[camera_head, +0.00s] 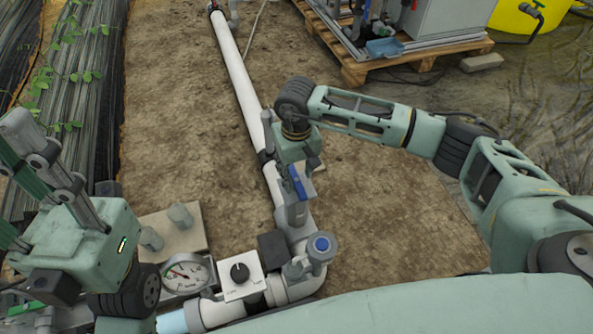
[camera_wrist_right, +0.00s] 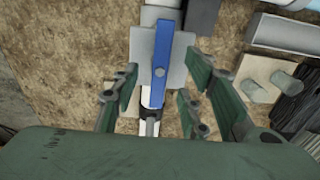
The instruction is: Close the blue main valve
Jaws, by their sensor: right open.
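The blue main valve handle (camera_head: 299,184) is a flat bar on the white pipe, below my right gripper in the head view. In the right wrist view the blue handle (camera_wrist_right: 161,62) runs roughly along the pipe, over a grey plate. My right gripper (camera_head: 293,160) points down at it. In the right wrist view its open fingers (camera_wrist_right: 162,85) stand on both sides of the handle's lower end, with visible gaps; I cannot tell whether any finger touches.
A grey fitting with a round blue cap (camera_head: 321,245) stands at the pipe bend. Nearby are a white box with a black knob (camera_head: 240,273) and a pressure gauge (camera_head: 187,273). A wooden pallet (camera_head: 420,57) stands at the back right. Bare soil flanks the pipe.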

